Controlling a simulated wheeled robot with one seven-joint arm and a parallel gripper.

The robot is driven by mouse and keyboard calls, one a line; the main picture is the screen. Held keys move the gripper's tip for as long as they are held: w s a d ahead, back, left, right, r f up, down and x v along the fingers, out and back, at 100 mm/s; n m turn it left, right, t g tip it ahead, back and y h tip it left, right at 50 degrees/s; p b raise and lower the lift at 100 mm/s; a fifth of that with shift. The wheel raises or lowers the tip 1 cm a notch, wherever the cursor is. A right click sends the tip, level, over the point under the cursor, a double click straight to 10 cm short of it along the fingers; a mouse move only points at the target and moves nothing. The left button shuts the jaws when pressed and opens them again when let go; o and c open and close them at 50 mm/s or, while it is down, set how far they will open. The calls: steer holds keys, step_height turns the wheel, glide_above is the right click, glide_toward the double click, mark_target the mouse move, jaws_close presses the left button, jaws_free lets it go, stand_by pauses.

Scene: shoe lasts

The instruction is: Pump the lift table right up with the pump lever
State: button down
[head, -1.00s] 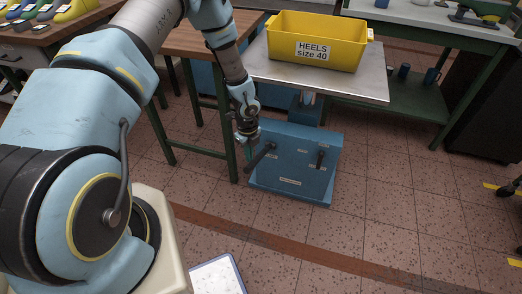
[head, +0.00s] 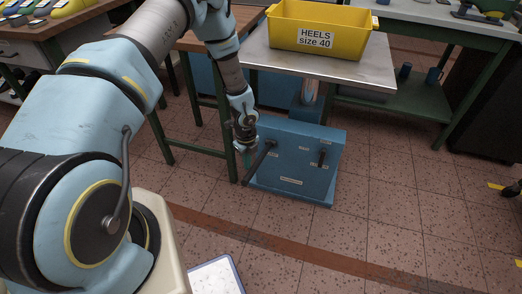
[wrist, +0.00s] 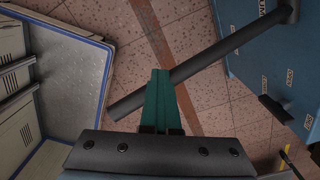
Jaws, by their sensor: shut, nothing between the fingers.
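The lift table has a grey steel top (head: 350,72) on a short silver column (head: 309,92) above a blue base (head: 303,185). The pump lever (head: 259,163) is a dark bar slanting down and left from the base's front. In the wrist view the lever (wrist: 215,54) runs diagonally from the blue base, passing behind the fingertips. My gripper (head: 243,152) is beside the lever's upper side, its green fingers (wrist: 161,80) shut and empty. They overlap the lever in the wrist view; I cannot tell whether they touch it.
A yellow bin (head: 318,40) labelled "HEELS size 40" sits on the top. A second small dark handle (head: 322,158) is on the base's front. A wooden table with green legs (head: 224,120) stands close left of the gripper. The tiled floor in front is clear.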

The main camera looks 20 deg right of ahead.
steer(key=f+b, duration=0.1)
steer(key=s+f+b, duration=0.1)
steer(key=f, duration=0.2)
steer(key=shift+s+f+b, duration=0.3)
steer(key=shift+s+b, duration=0.1)
steer(key=shift+s+a+f, duration=0.1)
steer(key=shift+s+f, duration=0.05)
steer(key=shift+f, duration=0.15)
step_height(320, 180, down, 3)
steer(key=b, duration=0.3)
steer(key=p, duration=1.1)
glide_toward(250, 170)
steer(key=shift+w+f, duration=1)
steer(key=shift+w, duration=0.15)
